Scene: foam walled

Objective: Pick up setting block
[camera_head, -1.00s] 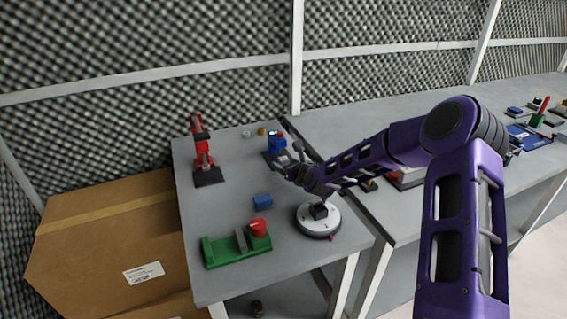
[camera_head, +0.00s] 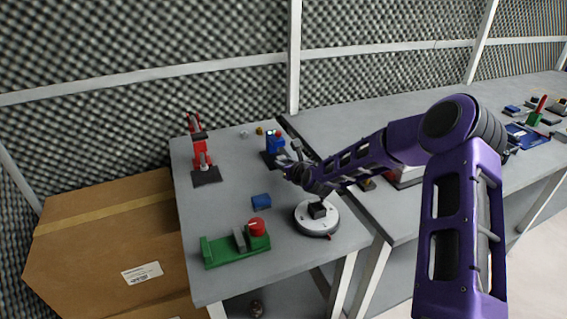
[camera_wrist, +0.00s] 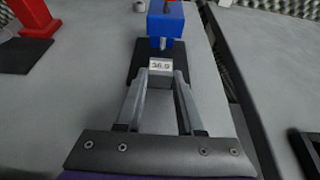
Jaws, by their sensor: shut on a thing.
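The setting block (camera_wrist: 160,68) is a small grey block with a white label reading "36.9". It sits between the fingertips of my gripper (camera_wrist: 161,77) in the wrist view, and the fingers are shut on it. In the head view my gripper (camera_head: 287,172) is over the far right part of the small grey table, and the block is too small to make out there. Just beyond the block is a blue device (camera_wrist: 165,24) on a black base, also in the head view (camera_head: 275,145). I cannot tell whether the block touches that base.
A red device (camera_head: 199,150) on a dark base stands at left. A blue block (camera_head: 261,201), a green fixture (camera_head: 236,250) with a red knob and a round white stand (camera_head: 317,218) are nearer. A long bench (camera_head: 400,120) adjoins at right; a cardboard box (camera_head: 105,240) stands left.

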